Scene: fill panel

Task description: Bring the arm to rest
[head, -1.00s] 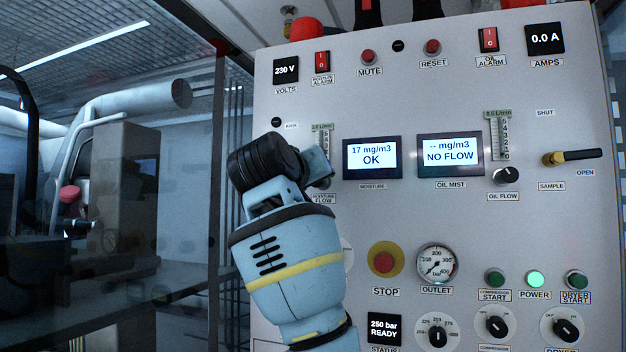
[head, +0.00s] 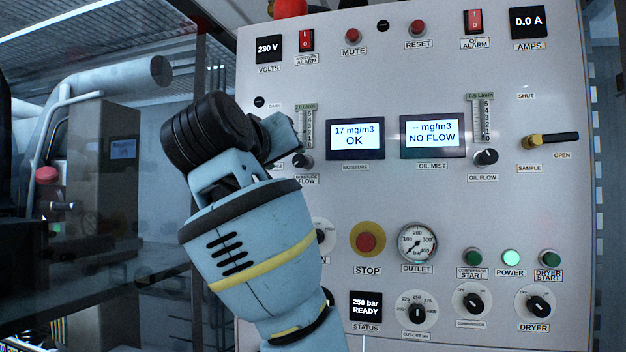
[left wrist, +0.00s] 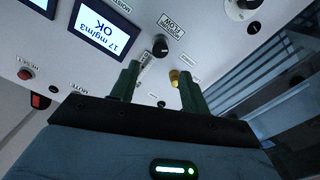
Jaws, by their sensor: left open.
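My left arm reaches up from the bottom of the head view, with its blue-grey link and black wrist in front of the panel's left side. My left gripper (head: 284,136) is at the wrist's far end, near the moisture flow knob (head: 303,160), and its fingers are hard to make out there. In the left wrist view, the two green fingers of my left gripper (left wrist: 156,84) stand apart with nothing held between them. The moisture flow knob (left wrist: 160,46) shows beyond the fingertips. My right gripper is in neither view.
The grey control panel (head: 390,200) fills the middle and right. It carries a moisture display (head: 355,138), an oil mist display (head: 432,135), a red stop button (head: 366,242) and a sample valve lever (head: 550,140). A brass-coloured part (left wrist: 174,77) shows beside one finger.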

